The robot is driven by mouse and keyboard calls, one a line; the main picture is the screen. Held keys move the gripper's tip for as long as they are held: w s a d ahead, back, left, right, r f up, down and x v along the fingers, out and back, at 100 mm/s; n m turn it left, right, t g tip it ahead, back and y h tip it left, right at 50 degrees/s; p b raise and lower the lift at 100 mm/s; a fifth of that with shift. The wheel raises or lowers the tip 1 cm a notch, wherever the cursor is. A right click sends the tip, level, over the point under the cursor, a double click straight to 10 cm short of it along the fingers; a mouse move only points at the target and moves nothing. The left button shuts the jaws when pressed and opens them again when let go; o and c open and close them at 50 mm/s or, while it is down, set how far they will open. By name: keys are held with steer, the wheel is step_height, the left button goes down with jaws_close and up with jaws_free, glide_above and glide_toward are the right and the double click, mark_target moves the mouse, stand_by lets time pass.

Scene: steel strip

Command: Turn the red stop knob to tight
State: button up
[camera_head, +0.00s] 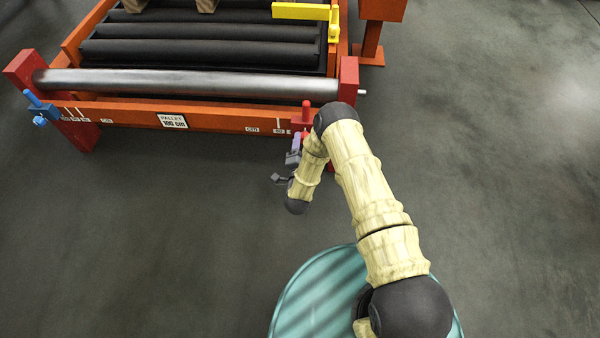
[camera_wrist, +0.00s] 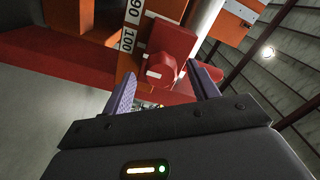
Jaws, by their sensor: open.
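The red stop (camera_head: 306,112) sits on the orange rail near its right end, with a red post standing up from it. In the wrist view the red stop block (camera_wrist: 172,38) shows with the red knob (camera_wrist: 160,70) on its near face. My gripper (camera_wrist: 160,80) is open, with one purple finger on each side of the knob. I cannot tell whether either finger touches it. In the head view my gripper (camera_head: 294,152) is at the rail just below the red stop, and my arm partly hides that spot. The knob is not clearly visible there.
A blue stop (camera_head: 42,110) with a blue knob sits at the rail's left end. A scale (camera_wrist: 130,28) with printed numbers runs along the rail. A steel roller (camera_head: 190,84) and a yellow bar (camera_head: 300,11) lie behind. The floor on both sides is clear.

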steer(key=s+p, duration=0.7)
steer(key=s, duration=0.8)
steer(key=shift+a, duration=0.25)
steer(key=shift+w, duration=0.1)
